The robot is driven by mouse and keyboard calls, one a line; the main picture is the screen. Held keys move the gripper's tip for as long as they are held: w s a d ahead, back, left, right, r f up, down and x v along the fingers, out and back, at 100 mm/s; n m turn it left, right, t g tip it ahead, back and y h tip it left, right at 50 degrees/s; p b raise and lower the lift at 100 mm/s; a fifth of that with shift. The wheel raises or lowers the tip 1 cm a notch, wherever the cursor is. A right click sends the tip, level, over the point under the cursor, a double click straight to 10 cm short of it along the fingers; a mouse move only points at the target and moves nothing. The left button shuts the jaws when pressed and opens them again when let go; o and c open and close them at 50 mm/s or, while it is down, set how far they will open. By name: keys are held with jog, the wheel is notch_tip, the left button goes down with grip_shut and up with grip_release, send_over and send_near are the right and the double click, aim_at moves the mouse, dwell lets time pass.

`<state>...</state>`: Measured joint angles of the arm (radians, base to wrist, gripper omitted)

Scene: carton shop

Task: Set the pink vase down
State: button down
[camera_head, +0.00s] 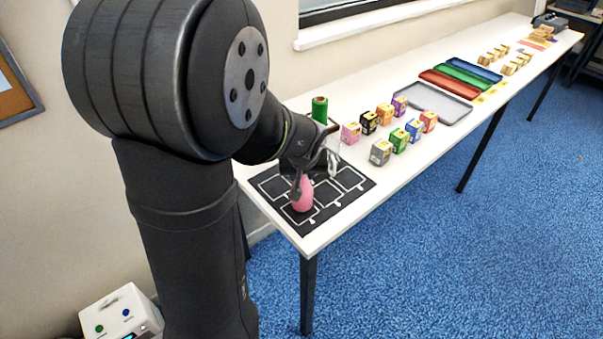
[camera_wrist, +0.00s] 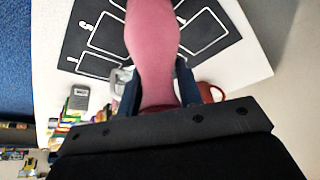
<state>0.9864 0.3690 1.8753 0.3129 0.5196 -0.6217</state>
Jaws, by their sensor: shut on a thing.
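The pink vase (camera_head: 303,195) is in my gripper (camera_head: 312,180) at the near end of the white table, over a black mat (camera_head: 356,190) marked with white outlined boxes. In the wrist view the vase (camera_wrist: 153,50) runs up the middle between the two dark fingers, and my gripper (camera_wrist: 157,92) is shut on it. The mat (camera_wrist: 108,38) lies behind the vase there. Whether the base of the vase touches the mat, I cannot tell. The vase hides part of the mat.
A green spool (camera_head: 320,109) stands behind my gripper. Several small coloured boxes (camera_head: 385,113) stand farther along the table, with a grey tray (camera_head: 436,102) beyond them. A red rounded thing (camera_wrist: 208,91) shows beside a finger in the wrist view. The table's front edge is close to the mat.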

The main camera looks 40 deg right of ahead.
jog(key=shift+f, duration=0.1)
jog(key=c, duration=1)
grip_release()
jog(key=v, duration=1.2)
